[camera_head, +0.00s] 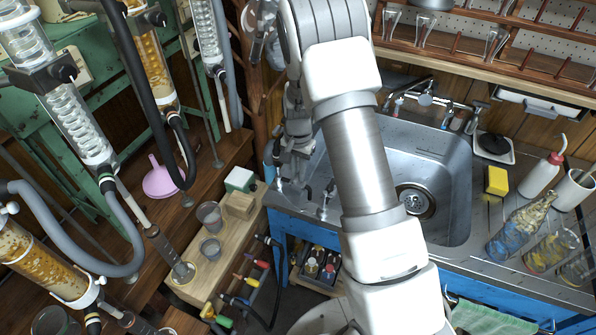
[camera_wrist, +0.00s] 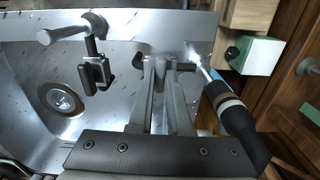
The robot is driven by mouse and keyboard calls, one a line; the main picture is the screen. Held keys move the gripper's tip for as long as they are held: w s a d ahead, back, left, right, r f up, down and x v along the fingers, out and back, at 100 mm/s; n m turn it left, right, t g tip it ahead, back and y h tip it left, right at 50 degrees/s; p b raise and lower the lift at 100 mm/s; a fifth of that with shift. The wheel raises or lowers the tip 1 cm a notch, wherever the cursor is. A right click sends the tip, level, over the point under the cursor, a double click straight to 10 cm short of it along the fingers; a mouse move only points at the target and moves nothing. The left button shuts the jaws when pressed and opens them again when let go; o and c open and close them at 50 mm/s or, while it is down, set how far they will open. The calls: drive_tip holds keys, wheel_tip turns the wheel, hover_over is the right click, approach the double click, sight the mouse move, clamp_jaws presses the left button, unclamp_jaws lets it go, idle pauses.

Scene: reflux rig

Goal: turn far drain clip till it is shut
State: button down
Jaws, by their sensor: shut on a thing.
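My gripper (camera_wrist: 162,68) reaches down at the sink's edge in the wrist view, its two long grey fingers close together at the tips. They are shut on a small dark fitting, which I take to be the far drain clip (camera_wrist: 187,67); its dark ends stick out on both sides of the fingers. The fingers cover its middle, so how far it is turned cannot be told. A second metal fitting with a dark grey clip (camera_wrist: 96,73) stands apart to the left. In the head view my gripper (camera_head: 284,180) is at the sink's left edge, and the held clip is not clear there.
The steel sink (camera_head: 440,160) with its round drain (camera_head: 415,203) lies right of my arm. A black hose end (camera_wrist: 238,125) with a pale tip is close right of my fingers. A wooden block with a white-green box (camera_head: 240,180) and grey cups (camera_head: 209,214) stand to the left.

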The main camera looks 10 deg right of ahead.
drive_tip(key=c, duration=0.9)
unclamp_jaws()
drive_tip(key=shift+o, duration=0.2)
wheel_tip(320, 180, up, 18)
drive_tip(key=p, duration=0.2)
drive_tip(key=shift+f, duration=0.25)
drive_tip(key=s+r+n+t+p, duration=0.2)
drive_tip(key=s+r+n+t, duration=0.15)
drive_tip(key=s+r, duration=1.1)
drive_tip(key=s+r+n+t+p, duration=0.1)
drive_tip(key=s+r+n, duration=0.3)
drive_tip(key=s, duration=0.8)
drive_tip(key=shift+s+r+t, duration=0.4)
drive_tip(key=shift+t, duration=0.15)
